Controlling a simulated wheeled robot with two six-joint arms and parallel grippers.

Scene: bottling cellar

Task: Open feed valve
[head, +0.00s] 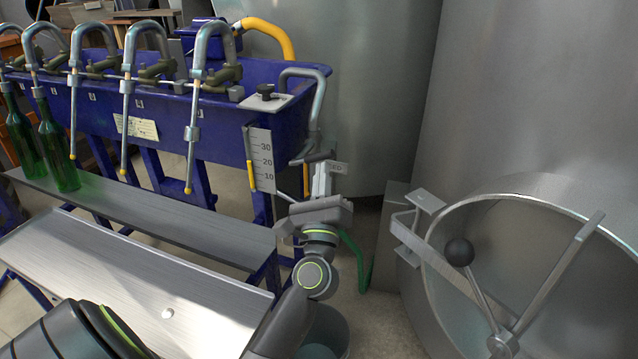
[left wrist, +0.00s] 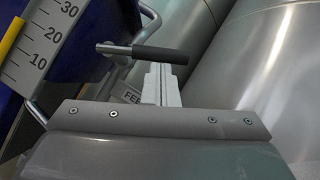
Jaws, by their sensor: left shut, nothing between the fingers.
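The feed valve lever (head: 318,157) is at the right end of the blue filler trough, beside a small label (head: 337,168). In the left wrist view, its dark grip (left wrist: 160,54) and metal rod lie roughly level across the picture, above a partly hidden label (left wrist: 132,97) starting "FE". My left gripper (head: 322,170) is shut and empty, its pale fingers pointing at the lever. In the left wrist view, its fingertips (left wrist: 158,68) end right at the grip. I cannot tell whether they touch it. The valve body is mostly hidden. My right gripper is not in view.
The blue trough (head: 225,125) carries several filling spouts and a level scale (head: 261,160). Green bottles (head: 58,150) stand on the shelf at left. A steel tank with a round hatch (head: 540,270) is close on the right. A green hose (head: 358,262) and a bucket (head: 328,335) are below.

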